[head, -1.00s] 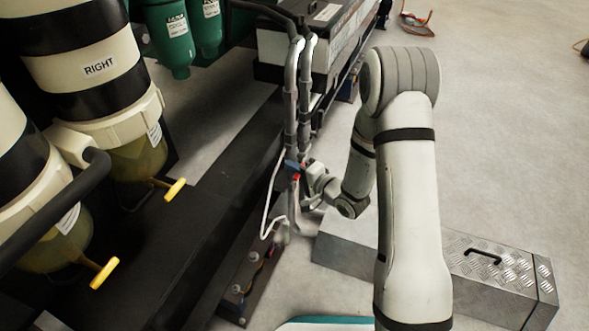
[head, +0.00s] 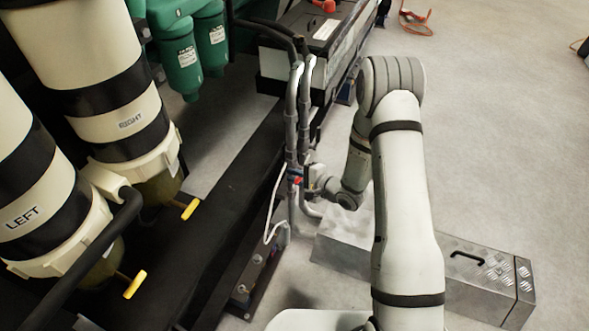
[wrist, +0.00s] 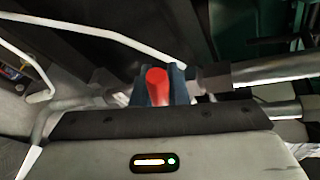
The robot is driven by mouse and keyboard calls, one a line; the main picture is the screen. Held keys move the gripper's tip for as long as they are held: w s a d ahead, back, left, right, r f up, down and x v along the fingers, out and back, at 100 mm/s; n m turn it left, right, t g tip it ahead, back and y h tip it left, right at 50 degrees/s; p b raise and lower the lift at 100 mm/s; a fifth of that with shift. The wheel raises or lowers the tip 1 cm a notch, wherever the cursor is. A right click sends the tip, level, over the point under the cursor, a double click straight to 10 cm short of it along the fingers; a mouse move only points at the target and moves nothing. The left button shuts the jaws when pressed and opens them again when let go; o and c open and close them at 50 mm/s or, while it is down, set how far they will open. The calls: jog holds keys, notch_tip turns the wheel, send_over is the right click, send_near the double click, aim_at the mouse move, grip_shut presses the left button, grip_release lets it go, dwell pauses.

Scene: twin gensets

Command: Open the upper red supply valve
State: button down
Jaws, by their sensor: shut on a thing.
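The red valve handle (wrist: 157,84) stands upright in the wrist view, between the two blue-grey fingers of my gripper (wrist: 158,92), which are shut on it. In the head view the red handle (head: 297,180) is a small spot on the vertical grey pipes (head: 292,120). My gripper (head: 305,182) reaches it from the right there. The valve body is mostly hidden by my gripper. I cannot tell the handle's exact angle, or see a second red valve.
Two banded cylinders, labelled RIGHT (head: 130,122) and LEFT (head: 24,217), with yellow handles, stand at left. A thin white pipe (head: 272,215) bends beside the valve. A metal toolbox (head: 465,268) lies behind my arm. The floor at right is mostly clear.

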jog(key=shift+w+r+m+p, duration=0.1)
jog(key=shift+r+m+p, duration=0.3)
jog(key=shift+p, duration=0.35)
jog(key=shift+f+g, duration=0.15)
jog(key=shift+g, duration=0.15)
jog(key=c, duration=1.4)
grip_release()
